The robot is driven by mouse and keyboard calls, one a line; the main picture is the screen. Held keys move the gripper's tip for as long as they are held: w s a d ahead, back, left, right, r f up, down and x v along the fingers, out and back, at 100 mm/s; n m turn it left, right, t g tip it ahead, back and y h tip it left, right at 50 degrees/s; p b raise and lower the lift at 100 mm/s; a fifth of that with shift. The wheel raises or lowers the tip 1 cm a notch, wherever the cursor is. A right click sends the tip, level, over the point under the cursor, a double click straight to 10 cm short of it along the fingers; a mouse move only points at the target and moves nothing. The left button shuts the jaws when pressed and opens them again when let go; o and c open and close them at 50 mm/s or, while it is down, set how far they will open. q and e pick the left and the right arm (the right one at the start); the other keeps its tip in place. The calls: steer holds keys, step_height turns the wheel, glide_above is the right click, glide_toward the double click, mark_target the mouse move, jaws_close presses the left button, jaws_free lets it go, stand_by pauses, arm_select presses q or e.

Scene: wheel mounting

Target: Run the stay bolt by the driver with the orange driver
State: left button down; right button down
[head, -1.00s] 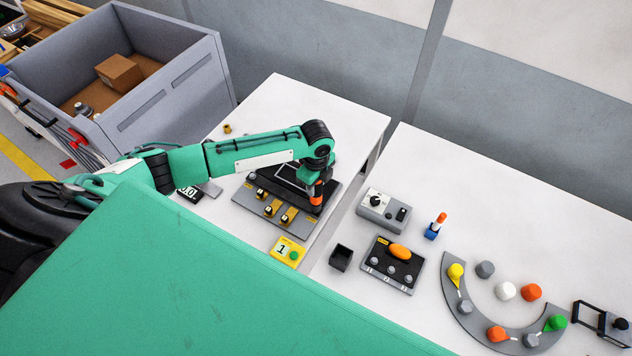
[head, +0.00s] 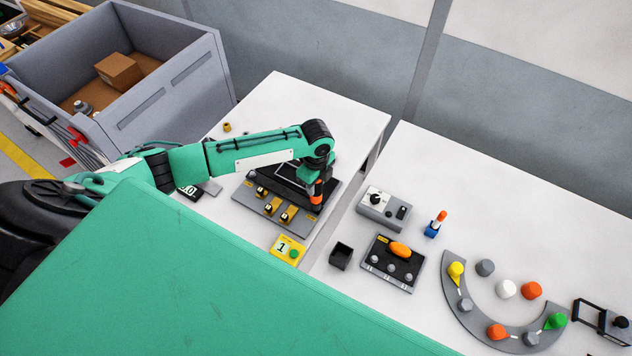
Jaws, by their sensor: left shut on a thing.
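My left gripper (head: 318,186) is shut on the orange driver (head: 316,199), at the right end of a grey fixture plate (head: 247,203) on the left table. The driver points down, its orange part showing just below the gripper. Its tip and the stay bolt under it cannot be made out. Several small black and yellow blocks (head: 270,207) stand on the plate, left of the driver. A black frame part (head: 291,176) lies behind the gripper, partly hidden by my arm. My right gripper is not in view.
A yellow box marked 1 with a green button (head: 288,250) sits at the table's front. Across the gap, the right table holds a grey control box (head: 383,210), a small black bin (head: 341,256), a panel with an orange handle (head: 400,250) and a grey arc with coloured knobs (head: 465,312).

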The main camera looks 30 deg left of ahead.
arm_select(q)
steer(key=shift+f+p, duration=0.15)
steer(key=shift+p, duration=0.4)
stand_by(0.9)
steer(key=shift+r+p, duration=1)
steer(key=shift+p, duration=0.05)
step_height(320, 180, up, 2)
steer(key=shift+r+p, duration=0.25)
steer(key=shift+p, duration=0.55)
steer(key=shift+r, duration=1.25)
